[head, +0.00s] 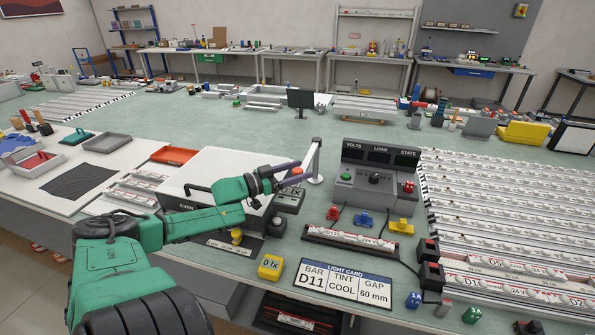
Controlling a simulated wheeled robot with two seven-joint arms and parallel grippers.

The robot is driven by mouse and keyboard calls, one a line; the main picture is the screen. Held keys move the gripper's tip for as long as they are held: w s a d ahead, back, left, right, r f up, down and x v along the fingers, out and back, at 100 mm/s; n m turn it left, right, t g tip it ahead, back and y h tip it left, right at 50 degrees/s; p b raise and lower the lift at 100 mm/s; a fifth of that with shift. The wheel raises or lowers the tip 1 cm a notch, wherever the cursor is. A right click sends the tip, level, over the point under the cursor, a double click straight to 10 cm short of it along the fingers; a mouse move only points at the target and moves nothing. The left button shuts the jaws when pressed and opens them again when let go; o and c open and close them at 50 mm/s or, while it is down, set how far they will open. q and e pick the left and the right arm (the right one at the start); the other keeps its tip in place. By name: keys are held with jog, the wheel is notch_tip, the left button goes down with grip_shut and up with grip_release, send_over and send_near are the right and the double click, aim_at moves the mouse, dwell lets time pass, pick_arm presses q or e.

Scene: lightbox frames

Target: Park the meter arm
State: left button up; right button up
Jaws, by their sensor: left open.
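My left gripper (296,174), at the end of a green arm, is open, with its two dark purple fingers pointing right. A small orange piece shows at the fingertips; I cannot tell whether the fingers touch it. A pale upright post (315,162) with a dark top stands just right of the fingertips and may be part of the meter arm. A dark grey meter box (290,199) marked "lx" sits just below the gripper. My arm and gripper hide part of the area between the white case (222,170) and the post. My right gripper is not in view.
A grey control box (374,185) labelled VOLTS, LOAD and STATE stands right of the post. In front lie a D11 light bar (350,243), a light card (343,283) and a yellow "0 lx" block (270,266). Rows of light bars (500,215) fill the right side.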

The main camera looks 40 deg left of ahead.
pick_arm(q)
jog(key=shift+s+a+r+p, duration=0.1)
jog(key=shift+s+r+p, duration=0.05)
jog(key=shift+s+p, duration=0.4)
jog(key=p+v, duration=0.2)
jog(key=v, duration=0.3)
jog(key=shift+s+a, duration=0.15)
jog(key=v, duration=0.8)
jog(key=shift+p, duration=0.3)
